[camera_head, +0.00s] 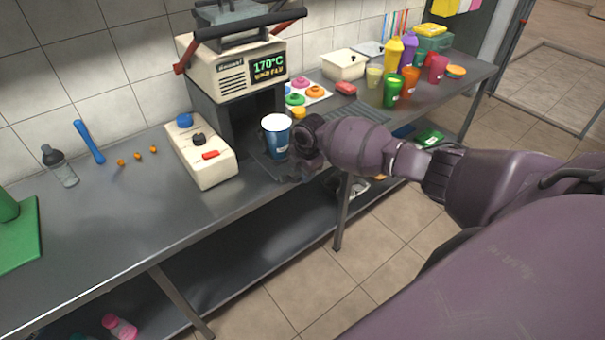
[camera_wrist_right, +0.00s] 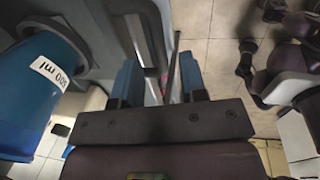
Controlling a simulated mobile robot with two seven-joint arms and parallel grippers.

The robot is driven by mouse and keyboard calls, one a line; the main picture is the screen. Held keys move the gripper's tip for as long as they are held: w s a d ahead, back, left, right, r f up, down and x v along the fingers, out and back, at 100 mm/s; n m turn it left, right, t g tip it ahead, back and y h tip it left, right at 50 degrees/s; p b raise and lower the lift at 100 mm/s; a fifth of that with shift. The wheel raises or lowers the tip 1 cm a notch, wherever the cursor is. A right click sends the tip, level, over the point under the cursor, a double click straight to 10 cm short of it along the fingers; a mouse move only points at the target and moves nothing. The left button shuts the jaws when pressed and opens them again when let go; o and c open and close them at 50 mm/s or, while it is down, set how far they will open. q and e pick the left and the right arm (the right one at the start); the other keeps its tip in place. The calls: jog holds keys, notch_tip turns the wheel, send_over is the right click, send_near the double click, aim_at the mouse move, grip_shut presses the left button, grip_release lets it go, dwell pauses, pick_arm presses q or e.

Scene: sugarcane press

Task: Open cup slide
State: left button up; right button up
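A blue cup (camera_head: 277,138) with a pale top stands upright at the front of the press (camera_head: 232,75), on a dark surface at its base. The cup also shows at the left of the right wrist view (camera_wrist_right: 40,85), with a "500 ml" label. My right gripper (camera_head: 298,170) is low beside the cup, at the table's front edge; its fingers are hard to make out in the head view. In the right wrist view its two blue fingers (camera_wrist_right: 158,78) are apart. Grey metal edges show between and beyond them; I cannot tell whether they touch. The cup slide is not clearly distinguishable. My left gripper is not in view.
A white control box (camera_head: 202,160) with a red switch and knobs stands left of the cup. Colored cups (camera_head: 392,90) and a white container (camera_head: 344,64) stand at the back right. The table's front left is clear.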

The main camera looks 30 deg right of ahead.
notch_tip(320, 180, up, 9)
jog(key=s, duration=0.1)
jog(key=shift+s, duration=0.35)
dwell(0.4)
jog(key=w+a+r+m+t, duration=0.4)
jog(key=w+r+m+t, duration=0.1)
jog(key=w+t, duration=0.1)
jog(key=s+a+f+m+t+y, duration=0.25)
jog(key=s+a+m+t, duration=0.2)
jog(key=a, duration=0.35)
jog(key=s+d+f+m+h, duration=0.1)
jog(key=s+f+m, duration=0.3)
jog(key=s+f, duration=0.4)
jog(key=s+d+f+m+h, duration=0.1)
jog(key=s+f+m, duration=0.3)
jog(key=s, duration=1.7)
notch_tip(320, 180, down, 4)
jog(key=shift+s+r+m+g+h, duration=0.1)
jog(key=shift+s+m+g+h, duration=0.25)
jog(key=shift+s+h, duration=0.1)
